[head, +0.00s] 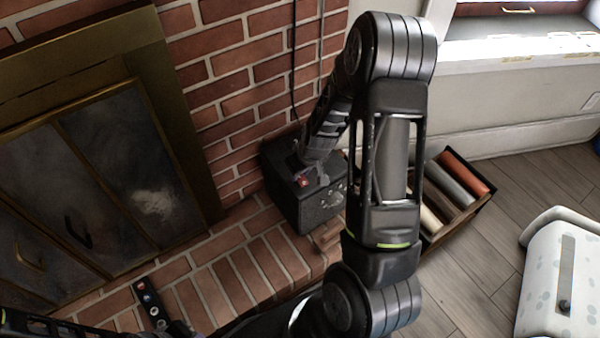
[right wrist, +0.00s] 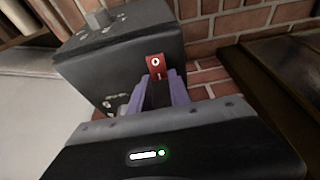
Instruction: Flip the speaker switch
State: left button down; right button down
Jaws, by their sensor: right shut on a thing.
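The speaker (head: 310,208) is a dark box standing on the brick hearth against the brick wall. Its small red switch (head: 303,181) shows at the top of the box, by my right gripper (head: 311,178). In the right wrist view the speaker (right wrist: 125,62) fills the upper left. The red switch (right wrist: 156,66), with a white mark on it, sits at the tips of the purple fingers of my right gripper (right wrist: 164,84). That gripper is shut on the switch. The fingers hide the switch's lower part. My left gripper is not in view.
A fireplace with dark doors (head: 125,170) stands at left. A dark bar with round knobs (head: 150,300) lies on the hearth. A crate of coloured rolls (head: 480,208) stands right of the speaker, partly behind my arm. A white spotted piece (head: 548,270) is at far right.

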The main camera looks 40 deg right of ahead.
aim_at(305, 184)
jog(key=c, duration=1.2)
grip_release()
jog(key=p+v, duration=0.2)
jog(key=v, duration=0.4)
jog(key=shift+r+p, duration=0.3)
jog(key=shift+r, duration=0.1)
jog(key=shift+s+r, duration=0.25)
jog(key=shift+r, duration=0.2)
